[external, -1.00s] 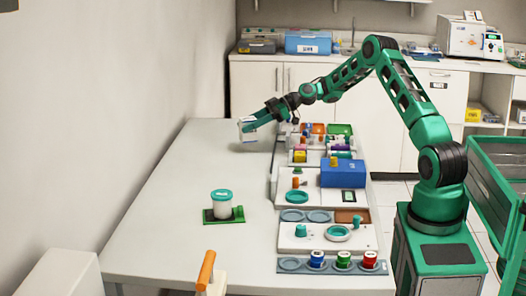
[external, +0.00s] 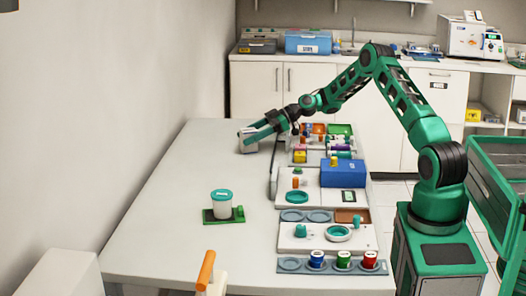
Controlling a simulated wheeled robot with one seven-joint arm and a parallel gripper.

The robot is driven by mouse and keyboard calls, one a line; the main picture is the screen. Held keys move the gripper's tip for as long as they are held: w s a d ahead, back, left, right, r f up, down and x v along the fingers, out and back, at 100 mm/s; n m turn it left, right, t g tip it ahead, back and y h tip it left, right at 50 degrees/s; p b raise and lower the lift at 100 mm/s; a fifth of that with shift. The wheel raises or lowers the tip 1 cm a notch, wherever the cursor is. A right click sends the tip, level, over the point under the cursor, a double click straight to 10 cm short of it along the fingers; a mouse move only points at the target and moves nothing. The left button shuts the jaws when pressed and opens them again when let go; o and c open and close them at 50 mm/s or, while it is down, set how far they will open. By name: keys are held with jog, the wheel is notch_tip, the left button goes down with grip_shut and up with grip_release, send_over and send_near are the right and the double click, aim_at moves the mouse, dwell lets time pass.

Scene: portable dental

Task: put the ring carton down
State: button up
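The ring carton (external: 249,146) is a small pale grey-white box at the far end of the white table (external: 165,200). It appears to stand on the tabletop or very close to it; a tiny gap cannot be ruled out. My gripper (external: 248,134) reaches in from the right with its green fingers at the carton's upper part, one towards each side. It is too small to tell whether the fingers still press on the carton or have parted from it.
Trays with colourful small items (external: 325,142) and a blue box (external: 343,173) stand right of the carton. A white jar with a teal lid (external: 221,203) sits on a green base nearer the front. The table's left side is clear.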

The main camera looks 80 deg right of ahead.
jog(key=shift+r, duration=0.15)
jog(key=v, duration=1.1)
jog(key=s+a+r+m+g+h, duration=0.1)
jog(key=s+a+r+m+g, duration=0.2)
jog(key=a, duration=0.8)
jog(key=s+a+r+m+g+h, duration=0.15)
jog(key=a+g, duration=0.35)
jog(key=a, duration=0.6)
jog(key=s+a+r+m+g, duration=0.1)
jog(key=s+a, duration=0.2)
jog(key=s, duration=0.2)
jog(key=s+a+r+m+h, duration=0.1)
jog(key=s+a, duration=0.3)
jog(key=s, duration=0.1)
jog(key=s+a+r+m+g+h, duration=0.1)
jog(key=s+a, duration=0.3)
jog(key=s, duration=0.1)
jog(key=shift+s+r+g, duration=0.25)
jog(key=shift+r+g, duration=0.05)
jog(key=s+a+m+g, duration=0.1)
jog(key=s+a, duration=0.1)
jog(key=s, duration=0.5)
jog(key=s+a+f+m+g, duration=0.1)
jog(key=s+a+m, duration=0.1)
jog(key=s, duration=0.6)
jog(key=shift+s+a+f, duration=0.25)
jog(key=shift+s+a, duration=0.05)
jog(key=shift+a, duration=0.5)
jog(key=shift+m+h, duration=0.25)
